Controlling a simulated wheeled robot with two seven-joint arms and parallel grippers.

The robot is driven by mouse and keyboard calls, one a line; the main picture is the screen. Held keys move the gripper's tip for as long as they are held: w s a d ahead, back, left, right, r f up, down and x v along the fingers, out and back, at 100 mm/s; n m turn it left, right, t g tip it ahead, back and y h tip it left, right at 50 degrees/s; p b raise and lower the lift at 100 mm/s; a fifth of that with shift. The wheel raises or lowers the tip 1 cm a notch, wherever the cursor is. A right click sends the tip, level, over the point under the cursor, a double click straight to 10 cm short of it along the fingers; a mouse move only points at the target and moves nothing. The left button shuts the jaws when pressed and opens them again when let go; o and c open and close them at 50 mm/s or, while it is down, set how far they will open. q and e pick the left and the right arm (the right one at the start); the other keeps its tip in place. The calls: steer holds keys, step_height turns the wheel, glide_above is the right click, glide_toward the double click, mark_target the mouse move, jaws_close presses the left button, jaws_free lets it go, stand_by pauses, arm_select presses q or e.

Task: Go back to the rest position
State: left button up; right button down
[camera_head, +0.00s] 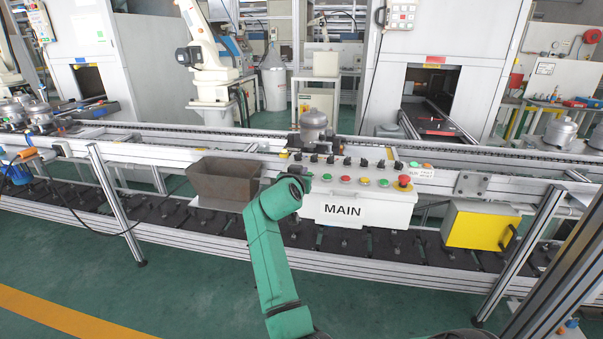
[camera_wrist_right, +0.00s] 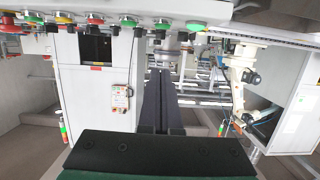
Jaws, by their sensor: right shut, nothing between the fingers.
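My right arm (camera_head: 268,250) is green and reaches up from the bottom of the head view. My right gripper (camera_head: 304,173) is at its far end, in front of the left end of the white MAIN control panel (camera_head: 344,211). In the wrist view its dark fingers (camera_wrist_right: 160,75) are together with nothing between them. The panel's coloured buttons (camera_wrist_right: 128,22) hang along the top of that view, apart from the fingers. I cannot tell from the head view whether the gripper touches the panel. My left gripper is not in view.
A conveyor line (camera_head: 450,155) crosses the whole head view. A grey compressor (camera_head: 313,127) stands behind the panel. The green floor (camera_head: 190,295) in front is clear.

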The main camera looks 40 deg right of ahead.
steer(key=shift+a+r, duration=0.1)
steer(key=shift+a, duration=0.05)
